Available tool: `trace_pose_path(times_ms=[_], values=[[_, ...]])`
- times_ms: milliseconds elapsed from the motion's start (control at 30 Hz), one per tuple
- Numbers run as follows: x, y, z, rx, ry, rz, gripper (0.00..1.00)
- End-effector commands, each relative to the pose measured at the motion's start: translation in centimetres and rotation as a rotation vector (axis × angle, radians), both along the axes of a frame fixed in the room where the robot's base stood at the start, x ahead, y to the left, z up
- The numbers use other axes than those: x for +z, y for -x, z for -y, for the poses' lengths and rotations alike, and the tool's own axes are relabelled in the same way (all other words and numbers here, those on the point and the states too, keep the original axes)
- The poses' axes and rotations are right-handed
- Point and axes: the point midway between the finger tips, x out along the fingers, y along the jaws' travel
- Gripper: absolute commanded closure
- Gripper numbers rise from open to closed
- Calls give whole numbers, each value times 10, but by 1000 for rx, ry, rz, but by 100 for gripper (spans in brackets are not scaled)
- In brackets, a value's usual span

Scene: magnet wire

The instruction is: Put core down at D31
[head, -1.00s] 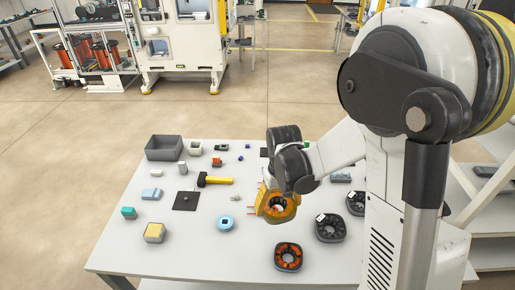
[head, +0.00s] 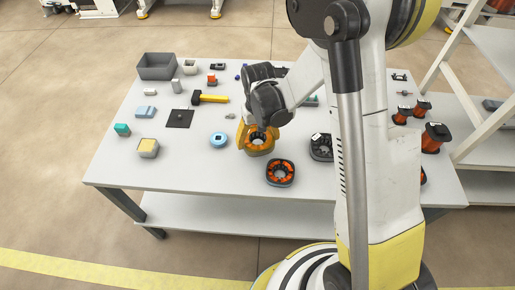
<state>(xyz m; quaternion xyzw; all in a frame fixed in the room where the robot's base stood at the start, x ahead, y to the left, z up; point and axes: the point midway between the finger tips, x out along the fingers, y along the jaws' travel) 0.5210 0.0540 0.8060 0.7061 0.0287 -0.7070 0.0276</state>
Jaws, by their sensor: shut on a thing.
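My gripper (head: 257,131) is shut on an orange-yellow ring-shaped core (head: 259,146), with the dark wrist just above it. The core is low over the white table or on it; I cannot tell whether it touches. Its hole faces mostly up, and the gripper hides its back part. A dark core with orange windings (head: 280,173) lies in front of it and to the right. Another dark core (head: 321,148) lies further right, partly hidden by my arm. No D31 mark can be read.
A light blue ring (head: 219,140) lies left of the held core. The white table's (head: 215,174) front strip is clear.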

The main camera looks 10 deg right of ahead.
Motion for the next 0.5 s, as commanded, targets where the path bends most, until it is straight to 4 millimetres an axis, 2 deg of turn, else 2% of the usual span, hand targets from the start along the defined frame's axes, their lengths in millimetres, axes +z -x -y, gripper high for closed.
trace_pose_path(times_ms=[167,400,500], values=[[-9,-1,-2,-1,0,0,52],[-42,-1,-2,-1,0,0,52],[-42,-1,-2,-1,0,0,52]])
